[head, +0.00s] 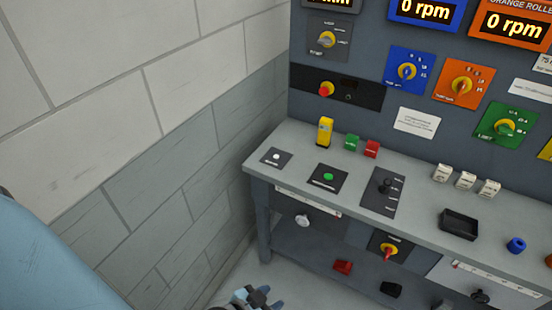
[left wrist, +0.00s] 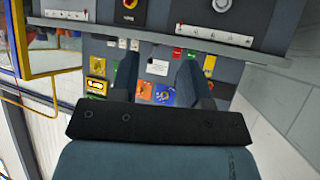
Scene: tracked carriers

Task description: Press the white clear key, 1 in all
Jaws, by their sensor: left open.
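A small white button (head: 276,157), which matches the white clear key, sits on a dark square plate at the left end of the grey console top (head: 340,165). The plate's lettering is too small to read. My left gripper (head: 258,297) shows at the bottom edge of the head view, low in front of the console and apart from the button. In the left wrist view my left gripper (left wrist: 158,64) has its two fingers apart with nothing between them. I cannot make out the white key there. My right gripper is in neither view.
A green button (head: 328,177) and a black lever (head: 385,185) stand right of the white button. A yellow block (head: 325,131), a green block (head: 351,142) and a red block (head: 371,148) stand behind. A block wall (head: 180,170) rises on the left.

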